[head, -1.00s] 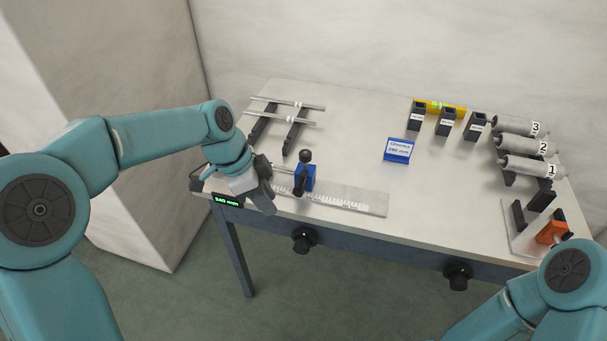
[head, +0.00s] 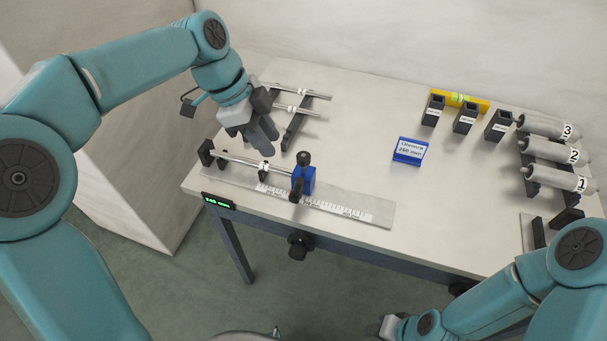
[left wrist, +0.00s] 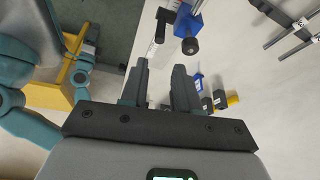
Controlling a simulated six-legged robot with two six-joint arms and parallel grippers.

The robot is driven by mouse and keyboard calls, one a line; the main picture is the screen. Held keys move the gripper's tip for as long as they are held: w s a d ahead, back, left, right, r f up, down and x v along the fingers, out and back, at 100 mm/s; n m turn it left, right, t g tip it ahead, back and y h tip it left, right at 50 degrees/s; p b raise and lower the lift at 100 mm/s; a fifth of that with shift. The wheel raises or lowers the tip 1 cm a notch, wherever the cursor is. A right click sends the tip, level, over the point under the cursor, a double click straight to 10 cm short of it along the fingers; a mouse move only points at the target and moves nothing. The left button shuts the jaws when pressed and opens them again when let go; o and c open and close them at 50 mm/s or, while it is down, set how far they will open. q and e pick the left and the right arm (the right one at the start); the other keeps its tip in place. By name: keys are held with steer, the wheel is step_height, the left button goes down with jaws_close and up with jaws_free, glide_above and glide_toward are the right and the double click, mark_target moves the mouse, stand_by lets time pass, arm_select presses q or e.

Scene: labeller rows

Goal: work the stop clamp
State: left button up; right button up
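The stop clamp is a blue block (head: 308,178) with a dark knob (head: 303,158) on top. It sits on the ruled grey fixture (head: 375,212) near the table's front left. In the left wrist view the blue block (left wrist: 194,22) and dark knob (left wrist: 189,46) show beyond the fingertips. A thin silver rod (head: 235,160) with a white label lies between the black end stop (head: 206,152) and the clamp. My left gripper (head: 268,146) hangs above and behind the rod, left of the clamp, apart from it. Its fingers (left wrist: 160,75) are parted and empty. My right gripper (head: 384,326) shows partly at the bottom edge.
Two rods lie on a black rack (head: 297,125) behind the left gripper. A blue sign (head: 410,151) stands mid-table. Black holders (head: 465,118), a yellow level (head: 460,101) and numbered grey rollers (head: 555,152) stand right. A green display (head: 218,201) and a knob (head: 300,244) are on the front edge.

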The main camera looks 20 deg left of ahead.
arm_select(q)
steer(key=w, duration=0.1)
glide_toward(296, 184)
steer(key=w+a+x, duration=0.1)
steer(key=x, duration=0.4)
steer(key=d+f, duration=0.1)
steer(key=f+p, duration=0.1)
steer(key=f, duration=0.1)
steer(key=d+f, duration=0.1)
steer(key=shift+s+d+f, duration=0.15)
steer(key=shift+s+d, duration=0.15)
steer(key=shift+d, duration=0.05)
steer(key=shift+w+d+f+p, duration=0.1)
steer(key=shift+w+f+p, duration=0.1)
steer(key=shift+f, duration=0.25)
steer(key=shift+w+d+f+p, duration=0.1)
steer(key=shift+w+f+p, duration=0.1)
steer(key=shift+f, duration=0.25)
steer(key=shift+w+a+f, duration=0.1)
steer(key=shift+w+f, duration=0.05)
steer(key=shift+s, duration=0.3)
steer(key=shift+c, duration=0.4)
jaws_close()
arm_select(e)
steer(key=shift+w+a+r, duration=0.1)
steer(key=shift+w+r, duration=0.1)
steer(key=shift+r, duration=0.7)
